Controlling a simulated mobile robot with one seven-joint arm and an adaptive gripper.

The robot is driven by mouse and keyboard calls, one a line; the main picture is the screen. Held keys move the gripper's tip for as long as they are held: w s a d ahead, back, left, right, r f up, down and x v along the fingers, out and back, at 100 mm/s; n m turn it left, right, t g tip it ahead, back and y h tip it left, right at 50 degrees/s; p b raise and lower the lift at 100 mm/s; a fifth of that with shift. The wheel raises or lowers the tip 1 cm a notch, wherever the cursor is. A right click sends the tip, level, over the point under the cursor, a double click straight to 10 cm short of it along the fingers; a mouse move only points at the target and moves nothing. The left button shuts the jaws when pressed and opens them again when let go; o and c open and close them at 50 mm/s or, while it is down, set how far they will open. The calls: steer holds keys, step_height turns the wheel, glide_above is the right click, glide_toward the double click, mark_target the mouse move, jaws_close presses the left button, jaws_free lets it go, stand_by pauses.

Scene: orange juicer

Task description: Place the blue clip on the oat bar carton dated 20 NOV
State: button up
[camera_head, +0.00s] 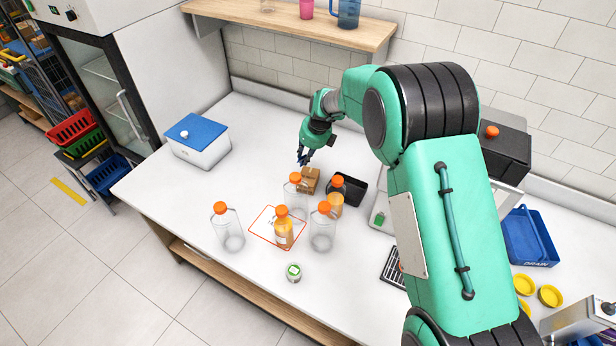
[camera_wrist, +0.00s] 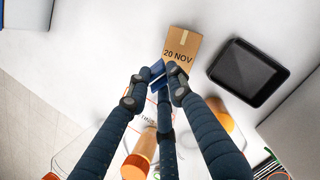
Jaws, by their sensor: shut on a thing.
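My gripper (camera_wrist: 158,88) is shut on a small blue clip (camera_wrist: 157,70) in the wrist view. The brown carton (camera_wrist: 181,50) marked 20 NOV lies just beyond the fingertips, and the clip overlaps its lower left edge in the picture. I cannot tell whether the clip touches it. In the head view my gripper (camera_head: 304,157) hangs just above and left of the carton (camera_head: 309,181), which sits on the white counter behind the bottles. The clip is too small to make out clearly there.
Several orange-capped bottles (camera_head: 230,232) stand in front of the carton. A black tray (camera_head: 353,190) is to its right. An orange-outlined mat (camera_head: 262,232) lies under one bottle. A blue-lidded box (camera_head: 199,145) stands at left, with clear counter between.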

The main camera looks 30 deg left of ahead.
steer(key=shift+n, duration=0.4)
steer(key=n, duration=0.2)
steer(key=n+g+p, duration=0.1)
steer(key=n, duration=0.1)
steer(key=shift+a+h, duration=0.3)
steer(key=shift+a, duration=0.1)
steer(key=n, duration=0.2)
steer(key=n+g+h+p, duration=0.1)
steer(key=n, duration=0.2)
steer(key=shift+s+a+n, duration=0.1)
steer(key=shift+a+n, duration=0.15)
steer(key=shift+n, duration=0.15)
steer(key=n+p, duration=0.1)
steer(key=n, duration=0.2)
steer(key=n+h, duration=0.1)
steer(key=n, duration=0.2)
steer(key=shift+r+h+p, duration=0.15)
steer(key=shift+h+p, duration=0.15)
steer(key=shift+p, duration=0.1)
steer(key=n+p, duration=0.1)
steer(key=n, duration=0.4)
steer(key=shift+n+t, duration=0.4)
steer(key=shift+f, duration=3.1)
steer(key=shift+f, duration=0.1)
